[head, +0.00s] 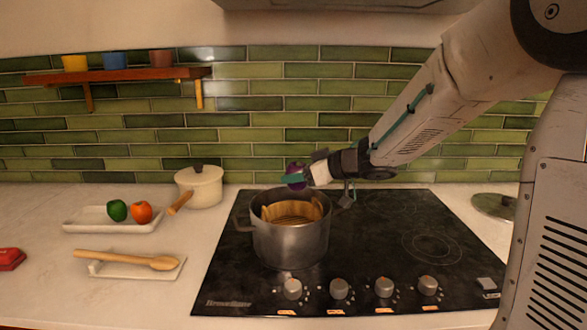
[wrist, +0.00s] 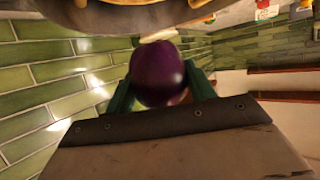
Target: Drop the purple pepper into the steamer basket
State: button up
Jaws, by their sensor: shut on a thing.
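The purple pepper (wrist: 158,72) is held between the two green fingers of my gripper (wrist: 160,88) in the wrist view. In the head view the pepper (head: 295,172) shows at the tip of my gripper (head: 300,178), above the pot. The steamer basket (head: 293,212) is a tan, slatted basket inside a steel pot (head: 290,243) on the cooktop. The pepper is above the basket's back rim, apart from it. In the wrist view, part of the pot's rim (wrist: 110,22) shows along the top edge.
A white tray (head: 80,223) with a green pepper (head: 117,210) and an orange pepper (head: 141,212) lies at left. A cream saucepan (head: 203,187) stands behind it. A wooden spoon (head: 130,260) lies on a rest in front. The cooktop (head: 400,240) right of the pot is mostly clear.

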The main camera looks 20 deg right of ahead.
jog(key=shift+a+f, duration=0.15)
jog(key=shift+f, duration=2.65)
jog(key=o, duration=1.1)
jog(key=shift+s, duration=0.1)
jog(key=shift+v, duration=3.9)
